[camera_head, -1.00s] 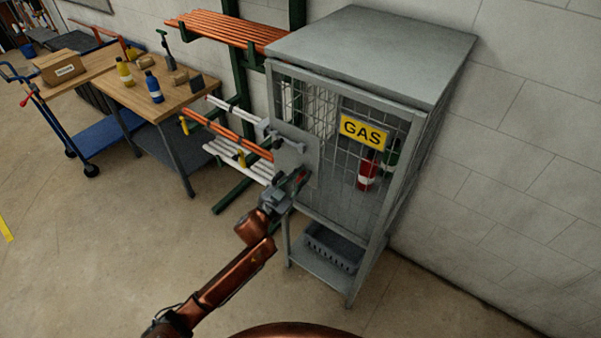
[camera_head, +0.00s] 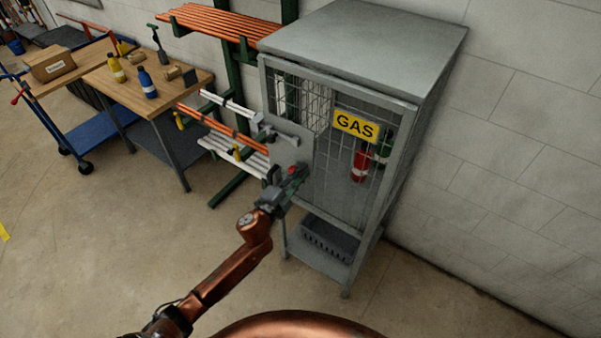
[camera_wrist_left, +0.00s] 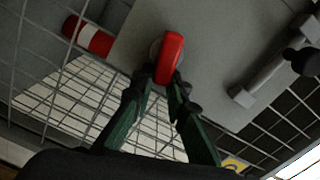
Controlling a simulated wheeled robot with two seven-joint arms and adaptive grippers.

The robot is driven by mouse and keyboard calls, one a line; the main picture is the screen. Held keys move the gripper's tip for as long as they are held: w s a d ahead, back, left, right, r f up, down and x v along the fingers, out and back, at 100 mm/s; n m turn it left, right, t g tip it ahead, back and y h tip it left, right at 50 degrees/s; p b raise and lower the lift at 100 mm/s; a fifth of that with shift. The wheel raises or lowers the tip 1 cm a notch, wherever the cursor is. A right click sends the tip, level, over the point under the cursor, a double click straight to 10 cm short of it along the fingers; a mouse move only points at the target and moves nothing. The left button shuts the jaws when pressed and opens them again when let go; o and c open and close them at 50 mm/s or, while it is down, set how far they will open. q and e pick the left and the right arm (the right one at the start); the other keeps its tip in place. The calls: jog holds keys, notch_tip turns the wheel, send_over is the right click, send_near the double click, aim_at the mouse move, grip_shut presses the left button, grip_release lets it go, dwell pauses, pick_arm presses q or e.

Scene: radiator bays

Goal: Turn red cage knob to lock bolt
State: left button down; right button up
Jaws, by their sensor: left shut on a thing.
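The red knob (camera_wrist_left: 169,59) sits on the grey lock plate of the gas cage door. In the wrist view it is an elongated red grip on a round grey base. It also shows as a small red spot in the head view (camera_head: 291,170). My left gripper (camera_wrist_left: 160,80) is shut on the red knob, one finger on each side of it. In the head view my left gripper (camera_head: 283,186) reaches the door plate (camera_head: 287,153) from the lower left. The bolt (camera_head: 283,131) appears as a grey bar above the knob. My right gripper is not in view.
The grey mesh cage (camera_head: 362,36) carries a yellow GAS sign (camera_head: 356,124). A red cylinder (camera_head: 361,164) stands inside. A pipe rack (camera_head: 243,92) is close on the left, with a workbench (camera_head: 113,88) beyond. The floor in front is clear.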

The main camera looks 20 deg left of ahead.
pick_arm(q)
jog(key=shift+a+f+m, duration=0.1)
jog(key=shift+f+m, duration=0.2)
jog(key=shift+m, duration=0.5)
jog(key=shift+a+f+m, duration=0.1)
jog(key=shift+f+m, duration=0.2)
jog(key=shift+m, duration=0.5)
jog(key=c, duration=1.9)
grip_release()
jog(key=shift+w, duration=0.1)
jog(key=shift+r+m, duration=0.1)
jog(key=shift+m, duration=0.2)
jog(key=shift+d, duration=0.1)
jog(key=v, duration=1.2)
jog(key=shift+r, duration=0.1)
